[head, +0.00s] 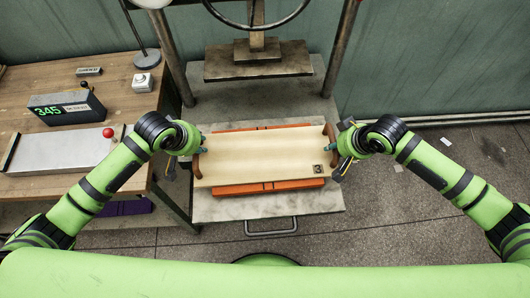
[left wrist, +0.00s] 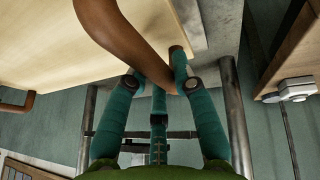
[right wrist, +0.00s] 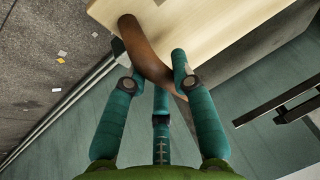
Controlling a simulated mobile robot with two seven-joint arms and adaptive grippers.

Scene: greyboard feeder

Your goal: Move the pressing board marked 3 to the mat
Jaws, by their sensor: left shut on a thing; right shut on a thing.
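The pale wooden pressing board (head: 260,158) has a brown handle at each end and a dark mark reading 3 near its lower right corner. It lies level above orange pieces (head: 268,187) on the grey stone tray (head: 225,208); I cannot tell whether it touches them. My left gripper (head: 201,150) is shut on the left handle, and the brown handle passes between its fingers in the left wrist view (left wrist: 155,85). My right gripper (head: 333,147) is shut on the right handle, as the right wrist view (right wrist: 160,85) also shows. I cannot single out the mat for certain.
A press with a dark plate (head: 257,65) and a hand wheel stands behind the board between two posts. A wooden table (head: 60,165) on the left holds a display reading 345 (head: 66,108), a grey panel and a lamp. Floor is open at the right.

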